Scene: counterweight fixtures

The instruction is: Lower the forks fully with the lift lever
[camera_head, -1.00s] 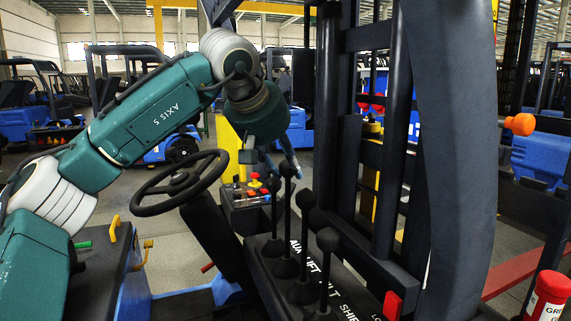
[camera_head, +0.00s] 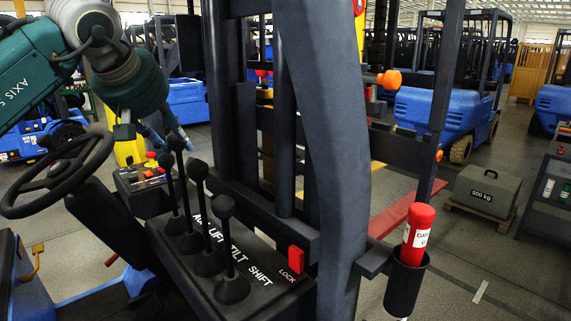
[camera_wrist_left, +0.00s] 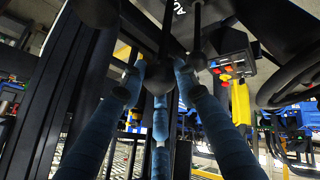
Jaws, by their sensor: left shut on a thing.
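A row of black levers with round knobs stands on the console (camera_head: 258,272), labelled LIFT, TILT and SHIFT, with a partly hidden label at the far end. My left gripper (camera_head: 178,138) is shut on the knob of the lift lever (camera_head: 177,146), the second from the far end. In the left wrist view its blue fingers (camera_wrist_left: 160,88) close around a black knob (camera_wrist_left: 158,76). The tilt lever (camera_head: 197,170) and shift lever (camera_head: 224,206) stand free beside it. The dark mast (camera_head: 285,130) rises beyond the console. I cannot make out the forks. My right gripper is out of view.
The steering wheel (camera_head: 60,172) is left of the levers. A button box (camera_head: 140,180) stands behind them. A red LOCK switch (camera_head: 296,260) and a red-capped bottle in a holder (camera_head: 418,235) are to the right.

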